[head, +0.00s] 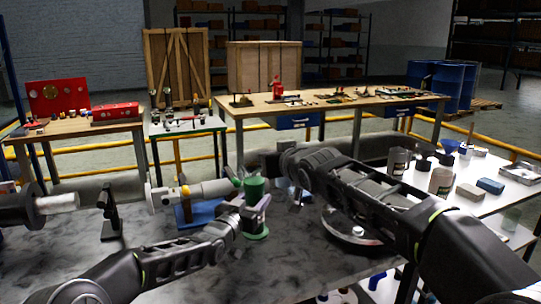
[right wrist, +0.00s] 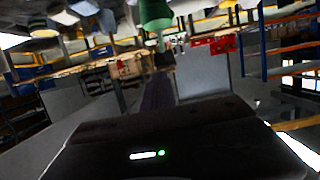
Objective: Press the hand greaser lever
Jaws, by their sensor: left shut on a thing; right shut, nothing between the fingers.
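A green cylinder (head: 254,189), which looks like the hand greaser's body, stands upright above a green round base (head: 256,233) on the dark bench. My left gripper (head: 252,207) is shut on this green body from the front. In the right wrist view a green body (right wrist: 155,12) shows at the top edge. My right gripper (right wrist: 160,82) is shut and empty, pointing towards the green body with a gap between them in the picture. I cannot make out the greaser lever clearly.
A grey pump-like cylinder (head: 205,190) on a blue stand (head: 198,213) is just left of the green body. A black bracket (head: 110,212) stands further left. A white table (head: 490,205) with jars and blocks is on the right.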

